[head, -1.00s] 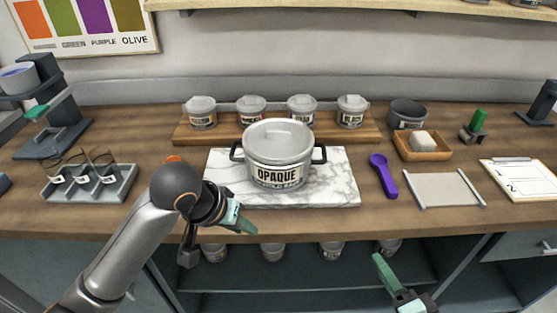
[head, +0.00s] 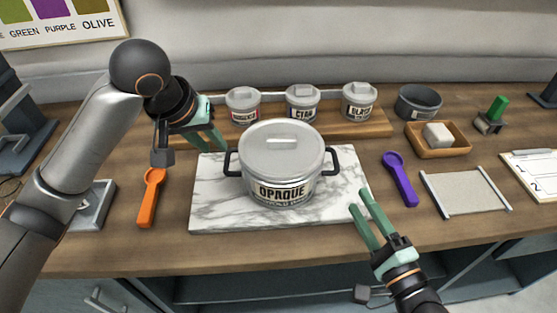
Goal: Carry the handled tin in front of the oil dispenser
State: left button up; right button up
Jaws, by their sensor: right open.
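The handled tin (head: 281,165) is a large grey lidded pot labelled OPAQUE, with a black handle on each side. It stands upright on a white marble slab (head: 215,210). My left gripper (head: 213,149) is just to the left of and behind the tin's left handle, fingers apart and empty. My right gripper (head: 360,200) is open and empty at the slab's right front corner, in front of and right of the right handle. Neither gripper visibly holds the tin. I cannot identify an oil dispenser in view.
An orange scoop (head: 150,197) lies left of the slab, a purple scoop (head: 401,180) right. Small tins (head: 303,102) stand on a wooden board behind. A grey bowl (head: 419,102), a wooden tray (head: 455,151) and a flat grey tray (head: 464,192) are at right.

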aim_at(229, 161)
pick_arm(q)
jog(key=shift+s, duration=0.1)
pick_arm(e)
jog(key=shift+s, duration=0.1)
pick_arm(q)
jog(key=x, duration=1.2)
jog(key=shift+d+f, duration=0.1)
jog(key=shift+f, duration=0.15)
pick_arm(e)
jog(key=x, duration=1.2)
jog(key=shift+w, duration=0.3)
pick_arm(q)
jog(key=shift+c, duration=0.3)
pick_arm(e)
jog(key=shift+c, duration=0.3)
pick_arm(q)
grip_shut()
pick_arm(e)
jog(key=c, duration=0.5)
grip_shut()
pick_arm(q)
jog(key=shift+w+r, duration=0.25)
pick_arm(e)
jog(key=shift+r, duration=0.3)
